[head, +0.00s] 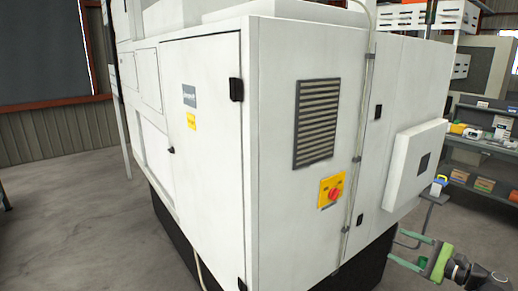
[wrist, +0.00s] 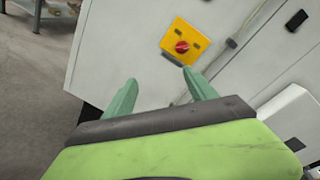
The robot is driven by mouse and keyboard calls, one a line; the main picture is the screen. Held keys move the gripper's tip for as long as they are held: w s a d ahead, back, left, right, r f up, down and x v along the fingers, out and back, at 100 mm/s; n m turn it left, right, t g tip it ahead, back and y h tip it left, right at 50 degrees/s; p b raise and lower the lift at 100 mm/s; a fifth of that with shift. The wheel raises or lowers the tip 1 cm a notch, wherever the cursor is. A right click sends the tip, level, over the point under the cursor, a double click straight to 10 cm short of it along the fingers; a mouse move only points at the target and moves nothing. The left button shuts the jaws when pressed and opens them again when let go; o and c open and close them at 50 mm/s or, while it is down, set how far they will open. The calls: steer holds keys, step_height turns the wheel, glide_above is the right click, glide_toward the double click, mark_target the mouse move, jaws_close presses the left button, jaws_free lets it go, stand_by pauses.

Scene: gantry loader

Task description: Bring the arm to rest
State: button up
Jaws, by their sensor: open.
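My gripper (head: 412,251) shows at the lower right of the head view, with its green fingers pointing left towards the machine. In the wrist view its two green fingers (wrist: 160,97) stand apart with nothing between them. Beyond them is the white machine cabinet (head: 285,215), with a yellow panel and red rotary switch (head: 335,194). The switch also shows in the wrist view (wrist: 182,47), above the fingertips. The fingers look clear of the cabinet in the head view.
A shelf unit (head: 486,155) with several boxes and small items stands at the right, behind my arm. A white box (head: 415,163) juts from the cabinet's right side. Open concrete floor (head: 80,225) lies to the left.

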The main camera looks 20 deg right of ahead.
steer(key=w+a+f+n+g+y, duration=0.1)
steer(key=w+a+f+n+g, duration=0.2)
steer(key=w+a+f, duration=0.35)
steer(key=w+a+f+n+g+y, duration=0.1)
steer(key=w+a+f+n+g, duration=0.25)
steer(key=a, duration=0.65)
steer(key=w+a+f+n+g+y, duration=0.1)
steer(key=w+a+f+n+g, duration=0.35)
steer(key=a, duration=0.45)
steer(key=a+f+n+g+h, duration=0.1)
steer(key=a+f+n+h, duration=0.1)
steer(key=a+n, duration=0.2)
steer(key=w+a+f+n+g+h, duration=0.1)
steer(key=a+f+n+g+h, duration=0.1)
steer(key=a, duration=0.9)
steer(key=a+f+n+g+h, duration=0.2)
steer(key=a+f+n+h, duration=0.1)
steer(key=a+n, duration=0.3)
steer(key=shift+w+a+f+h, duration=0.2)
steer(key=shift+a+h, duration=0.3)
steer(key=shift+a, duration=0.65)
